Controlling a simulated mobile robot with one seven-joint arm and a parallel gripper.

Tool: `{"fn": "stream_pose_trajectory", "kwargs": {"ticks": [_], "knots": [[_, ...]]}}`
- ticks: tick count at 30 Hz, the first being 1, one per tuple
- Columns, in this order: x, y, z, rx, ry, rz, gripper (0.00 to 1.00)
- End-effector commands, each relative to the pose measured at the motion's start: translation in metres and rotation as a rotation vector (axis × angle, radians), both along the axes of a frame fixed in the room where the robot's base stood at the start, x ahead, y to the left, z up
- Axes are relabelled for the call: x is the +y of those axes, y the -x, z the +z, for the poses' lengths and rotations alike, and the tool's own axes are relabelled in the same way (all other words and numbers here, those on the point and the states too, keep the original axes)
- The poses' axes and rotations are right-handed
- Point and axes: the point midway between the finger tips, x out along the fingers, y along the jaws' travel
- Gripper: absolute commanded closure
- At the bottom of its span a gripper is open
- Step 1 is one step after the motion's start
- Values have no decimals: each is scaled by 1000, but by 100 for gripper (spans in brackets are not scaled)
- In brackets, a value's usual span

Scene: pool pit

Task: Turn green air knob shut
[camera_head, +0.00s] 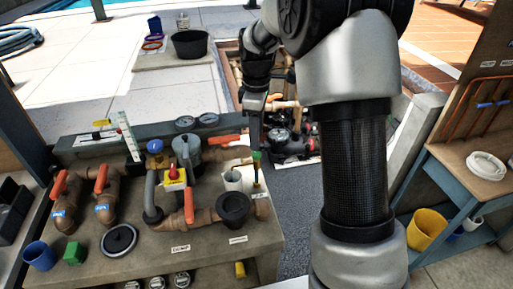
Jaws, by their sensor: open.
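A small green knob (257,156) sits on top of a thin upright stem at the right end of the pipework on the bench. My gripper (254,140) reaches down from above, its finger end just over the green knob. The two overlap in the picture, so I cannot tell whether they touch. Nothing shows held in the gripper. The fingers are dark and seen edge-on, so the gap between them is hard to make out.
A pump pit (290,140) lies behind. Shelves stand at right.

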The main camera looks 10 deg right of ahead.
Motion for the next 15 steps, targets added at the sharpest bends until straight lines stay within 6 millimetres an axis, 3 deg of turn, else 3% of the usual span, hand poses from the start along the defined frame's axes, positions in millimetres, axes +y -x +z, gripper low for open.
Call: {"fn": "stream_pose_trajectory", "kwargs": {"ticks": [6,15], "knots": [[0,0,-38,2,0,1,58],[0,0,-56,-1,0,0,58]]}}
